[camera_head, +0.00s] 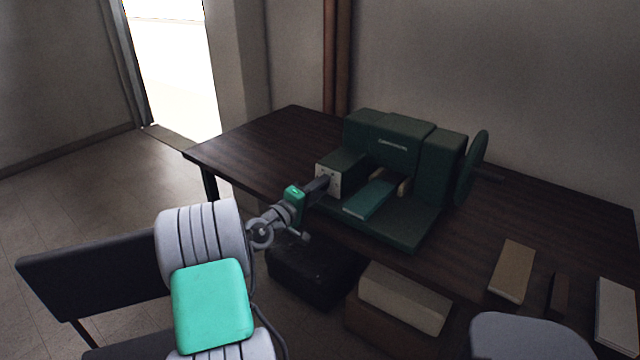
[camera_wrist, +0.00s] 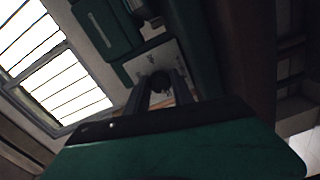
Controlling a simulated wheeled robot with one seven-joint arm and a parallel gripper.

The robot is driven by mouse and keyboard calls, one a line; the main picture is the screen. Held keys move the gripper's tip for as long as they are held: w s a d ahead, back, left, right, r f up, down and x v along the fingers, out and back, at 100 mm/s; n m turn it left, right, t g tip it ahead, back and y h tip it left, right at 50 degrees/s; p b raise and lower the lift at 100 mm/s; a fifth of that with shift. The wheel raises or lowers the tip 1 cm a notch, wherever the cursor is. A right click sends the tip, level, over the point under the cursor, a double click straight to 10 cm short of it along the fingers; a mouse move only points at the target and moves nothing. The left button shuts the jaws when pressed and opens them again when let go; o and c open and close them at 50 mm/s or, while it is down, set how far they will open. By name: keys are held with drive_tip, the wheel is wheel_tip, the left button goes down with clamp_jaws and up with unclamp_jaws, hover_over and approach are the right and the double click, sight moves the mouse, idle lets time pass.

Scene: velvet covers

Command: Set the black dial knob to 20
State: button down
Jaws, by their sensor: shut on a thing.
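The black dial knob (camera_wrist: 160,82) sits on a pale face plate (camera_wrist: 150,60) of a dark green machine (camera_head: 390,140) on the table. In the wrist view my gripper (camera_wrist: 162,88) has its two fingers on either side of the knob, shut on it. In the head view my gripper (camera_head: 328,182) reaches the plate from the left and covers the knob. Small marks show on the plate, but they are too small and dark to read, so I cannot tell the knob's setting.
The machine stands on a dark wooden table (camera_head: 265,135), with a hand wheel (camera_head: 472,168) at its right. Tan and pale blocks (camera_head: 512,270) lie at the table's right. A black chair (camera_head: 95,250) stands at the left. Boxes (camera_head: 404,297) sit below the table's front edge.

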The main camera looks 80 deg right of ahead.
drive_tip(key=shift+n, duration=0.5)
drive_tip(key=c, duration=1.1)
unclamp_jaws()
drive_tip(key=v, duration=0.7)
drive_tip(key=shift+w+a, duration=0.2)
drive_tip(key=shift+a, duration=0.2)
